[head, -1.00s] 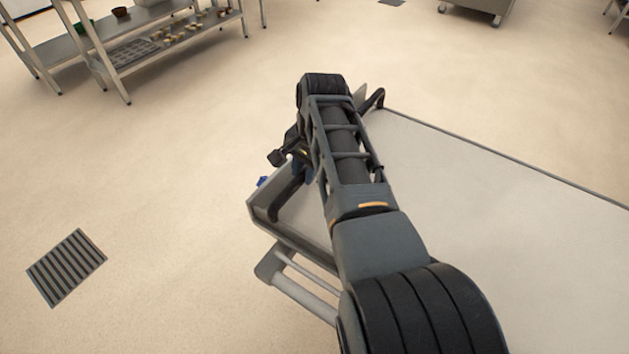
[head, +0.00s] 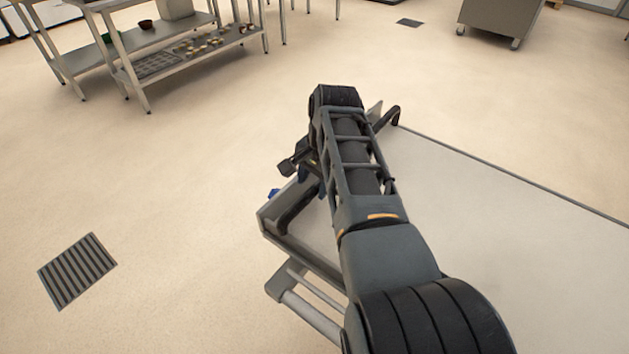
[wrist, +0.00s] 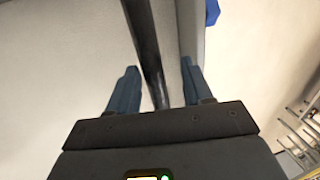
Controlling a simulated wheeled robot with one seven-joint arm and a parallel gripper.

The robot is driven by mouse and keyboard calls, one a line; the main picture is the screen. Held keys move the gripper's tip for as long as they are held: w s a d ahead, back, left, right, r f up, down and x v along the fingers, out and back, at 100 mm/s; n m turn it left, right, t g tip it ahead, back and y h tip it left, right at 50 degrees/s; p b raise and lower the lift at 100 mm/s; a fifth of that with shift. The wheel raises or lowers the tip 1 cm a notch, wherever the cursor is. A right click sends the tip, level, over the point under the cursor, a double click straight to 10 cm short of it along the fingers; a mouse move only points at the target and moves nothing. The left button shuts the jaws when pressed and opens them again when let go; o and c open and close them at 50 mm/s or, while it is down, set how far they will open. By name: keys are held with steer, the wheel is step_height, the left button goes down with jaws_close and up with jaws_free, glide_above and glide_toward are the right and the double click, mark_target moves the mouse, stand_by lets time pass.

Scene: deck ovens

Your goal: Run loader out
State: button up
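The loader (head: 500,210) is a long pale flat bed with a grey metal frame, reaching from beside my arm to the right edge of the head view. A black bar handle (head: 290,208) runs across its near-left end, and it also shows in the wrist view (wrist: 148,50). My gripper (wrist: 159,68) is over this end, its fingers apart on either side of the bar. I see gaps between bar and fingers. In the head view my forearm mostly hides my gripper (head: 303,168) and the middle of the bar.
A blue part (head: 273,193) shows at the loader's end. A steel rack (head: 140,62) with trays stands at the back left, a steel cabinet on casters (head: 500,20) at the back right. A floor drain (head: 77,271) lies at left. The floor between is clear.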

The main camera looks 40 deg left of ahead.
steer(key=shift+d, duration=0.1)
steer(key=p+v, duration=0.1)
steer(key=v, duration=0.6)
steer(key=shift+r, duration=0.4)
